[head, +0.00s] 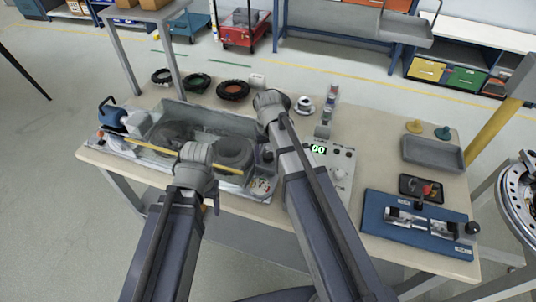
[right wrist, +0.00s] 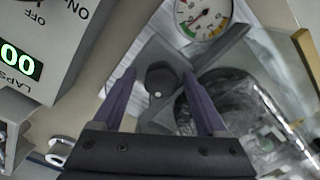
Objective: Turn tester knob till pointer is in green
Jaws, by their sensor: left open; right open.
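The tester's black knob (right wrist: 158,79) is in the middle of the right wrist view, between the fingers of my right gripper (right wrist: 160,76). The fingers are open, with a gap on both sides of the knob. The round white gauge (right wrist: 203,14) with a coloured rim is at the top edge and partly cut off. Its pointer is too small to place surely in a colour. The gauge also shows small in the head view (head: 262,185). My right arm reaches over the bench there and hides its gripper. My left gripper (head: 214,202) is mostly hidden beneath its arm, left of the tester.
A lap counter box (head: 334,165) with a green display stands right of the tester. A grey tub (head: 190,108) with round parts lies left. A blue fixture board (head: 400,235) and a grey tray (head: 433,153) are at the right. Black rings lie at the back.

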